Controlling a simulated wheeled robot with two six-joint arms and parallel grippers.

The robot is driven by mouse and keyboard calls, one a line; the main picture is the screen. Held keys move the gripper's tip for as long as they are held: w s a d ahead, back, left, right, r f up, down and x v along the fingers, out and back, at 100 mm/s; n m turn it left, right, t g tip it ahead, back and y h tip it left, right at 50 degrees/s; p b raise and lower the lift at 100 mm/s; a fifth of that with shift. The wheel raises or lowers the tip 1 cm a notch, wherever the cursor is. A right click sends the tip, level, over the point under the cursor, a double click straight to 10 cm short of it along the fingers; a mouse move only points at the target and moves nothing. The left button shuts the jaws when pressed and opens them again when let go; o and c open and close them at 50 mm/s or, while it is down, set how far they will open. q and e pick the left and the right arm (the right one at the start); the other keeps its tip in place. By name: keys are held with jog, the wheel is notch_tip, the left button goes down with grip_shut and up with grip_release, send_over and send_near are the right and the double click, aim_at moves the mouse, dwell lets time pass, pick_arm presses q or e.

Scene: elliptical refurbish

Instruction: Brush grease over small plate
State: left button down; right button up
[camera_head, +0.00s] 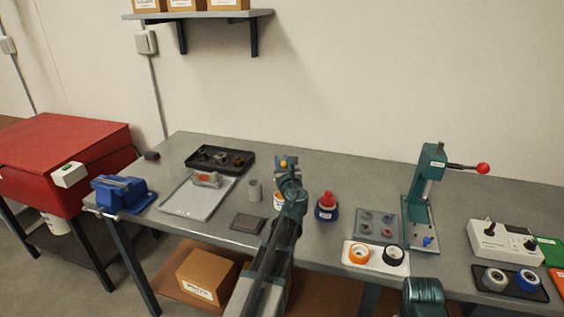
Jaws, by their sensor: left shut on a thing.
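A small dark grey square plate (248,223) lies flat near the front edge of the bench, left of my left arm. My left gripper (286,165) is above the bench, behind and right of the plate and apart from it. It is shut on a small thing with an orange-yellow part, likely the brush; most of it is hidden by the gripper. A white and orange jar (278,201), possibly the grease, stands just below the gripper, partly covered by it. Part of my right arm shows at the bottom right; its gripper is not visible.
On the bench (330,165) are a grey cylinder (254,190), a light tray (190,207), a black parts tray (204,168) and a blue vise (122,192). Right are a red-capped blue jar (326,208), a ring tray (376,268), a tall press (427,190) and a control box (500,242).

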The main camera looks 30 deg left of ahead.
pick_arm(q)
jog(key=shift+f+b, duration=0.55)
pick_arm(e)
jog(key=shift+f, duration=0.55)
dwell(0.9)
pick_arm(q)
notch_tip(320, 180, up, 7)
jog(key=p, duration=0.7)
pick_arm(e)
notch_tip(320, 180, up, 7)
dwell(0.6)
